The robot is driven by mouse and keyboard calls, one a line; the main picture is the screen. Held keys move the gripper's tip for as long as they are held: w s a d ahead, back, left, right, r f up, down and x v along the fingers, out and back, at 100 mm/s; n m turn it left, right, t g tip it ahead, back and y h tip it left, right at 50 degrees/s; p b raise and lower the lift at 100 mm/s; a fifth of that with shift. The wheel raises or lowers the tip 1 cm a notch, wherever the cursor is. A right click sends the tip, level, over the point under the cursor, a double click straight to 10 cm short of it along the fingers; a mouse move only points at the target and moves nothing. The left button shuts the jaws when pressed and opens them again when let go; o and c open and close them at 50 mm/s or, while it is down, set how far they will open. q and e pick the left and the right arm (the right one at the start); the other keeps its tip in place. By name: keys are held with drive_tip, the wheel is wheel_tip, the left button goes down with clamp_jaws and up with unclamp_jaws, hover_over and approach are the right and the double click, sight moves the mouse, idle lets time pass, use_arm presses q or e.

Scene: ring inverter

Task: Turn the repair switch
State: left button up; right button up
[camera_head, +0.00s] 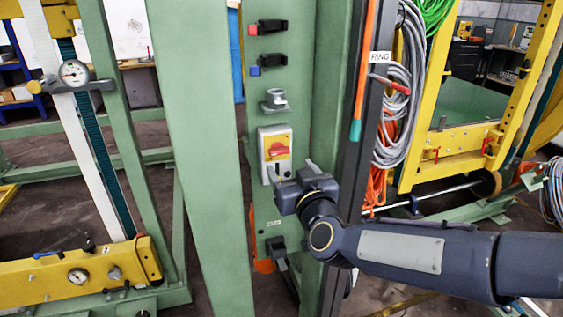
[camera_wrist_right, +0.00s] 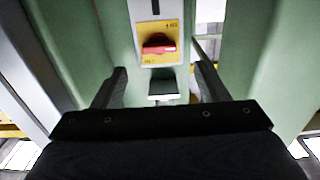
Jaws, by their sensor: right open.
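The repair switch appears to be the red rotary knob on a yellow plate (camera_head: 278,149), set in a light box on the green column. In the right wrist view the red knob (camera_wrist_right: 159,44) lies crosswise, roughly horizontal, above and between the fingers. My right gripper (camera_head: 275,172) is just below the knob in the head view, close to the box. In the right wrist view its two fingers (camera_wrist_right: 158,80) stand wide apart with nothing between them touching. The knob is clear of both fingers. My left gripper is in neither view.
Above the switch, the green column (camera_head: 328,60) carries a metal fitting (camera_head: 275,99) and two black-handled parts (camera_head: 272,26). Another black part (camera_head: 276,244) sits below. A green post (camera_head: 205,150) stands left of the switch. Grey cables (camera_head: 400,100) hang at right.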

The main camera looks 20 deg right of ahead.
sight(280, 152)
drive_tip(key=w, duration=0.7)
drive_tip(key=shift+w+a, duration=0.1)
drive_tip(key=shift+w, duration=0.25)
drive_tip(key=shift+c, duration=0.2)
drive_tip(key=c, duration=0.9)
drive_tip(key=shift+c, duration=0.2)
